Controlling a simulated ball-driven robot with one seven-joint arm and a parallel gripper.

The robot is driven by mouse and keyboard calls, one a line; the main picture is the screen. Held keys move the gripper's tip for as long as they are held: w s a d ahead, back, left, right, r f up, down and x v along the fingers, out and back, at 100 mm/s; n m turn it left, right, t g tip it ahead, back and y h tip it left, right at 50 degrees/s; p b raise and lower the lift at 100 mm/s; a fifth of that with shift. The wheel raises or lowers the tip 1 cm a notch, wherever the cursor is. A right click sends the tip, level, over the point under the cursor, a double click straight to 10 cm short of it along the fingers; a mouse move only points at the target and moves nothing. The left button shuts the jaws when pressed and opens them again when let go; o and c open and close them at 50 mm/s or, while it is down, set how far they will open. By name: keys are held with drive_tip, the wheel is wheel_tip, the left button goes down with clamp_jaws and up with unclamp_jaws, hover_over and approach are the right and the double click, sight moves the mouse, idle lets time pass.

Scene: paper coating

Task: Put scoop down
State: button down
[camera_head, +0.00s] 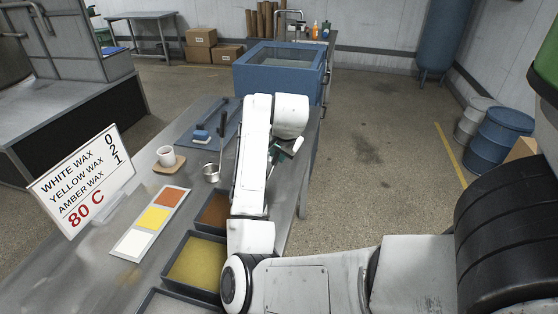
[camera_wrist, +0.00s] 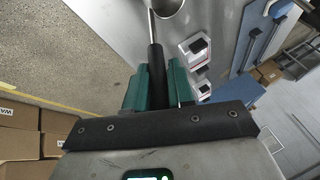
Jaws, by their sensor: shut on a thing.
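My gripper (camera_wrist: 158,90) is shut on the scoop (camera_wrist: 156,62). The green fingers clasp its black handle in the wrist view. A thin metal shaft leads from the handle to a round metal cup, cut off by the top edge of the picture. In the head view my gripper (camera_head: 277,154) shows only partly at the right side of my arm, near the table's right edge. A small metal cup with a long dark handle (camera_head: 211,171) shows left of my arm; I cannot tell whether it is the held scoop.
A blue mat (camera_head: 188,146) lies behind. A blue tank (camera_head: 278,70) stands beyond.

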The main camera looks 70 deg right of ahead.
drive_tip(key=shift+f, duration=1.45)
drive_tip(key=c, duration=1)
unclamp_jaws()
drive_tip(key=shift+r, duration=0.15)
drive_tip(key=v, duration=1.2)
drive_tip(key=shift+a, duration=0.1)
